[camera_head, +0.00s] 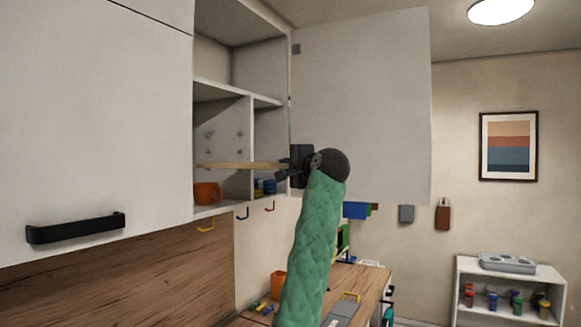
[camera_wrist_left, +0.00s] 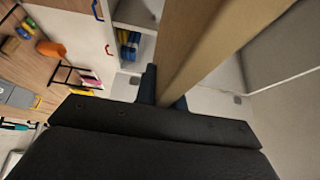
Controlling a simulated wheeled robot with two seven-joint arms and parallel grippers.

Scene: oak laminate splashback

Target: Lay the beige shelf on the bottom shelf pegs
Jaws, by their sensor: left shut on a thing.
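The beige shelf (camera_head: 240,165) is seen nearly edge-on and roughly level in the head view, at the opening of the wall cabinet (camera_head: 222,208). My left gripper (camera_head: 291,166) is shut on its right end. In the left wrist view the beige shelf (camera_wrist_left: 210,45) runs up and away from between the dark fingers (camera_wrist_left: 163,92). How far the shelf reaches inside cannot be told. My right gripper is in neither view.
An orange mug (camera_head: 208,193) stands on the cabinet floor below the shelf. Blue and yellow items (camera_head: 266,186) stand right of the upright divider (camera_head: 252,120). The open cabinet door (camera_head: 365,105) is behind my gripper. Coloured hooks (camera_head: 242,214) hang underneath.

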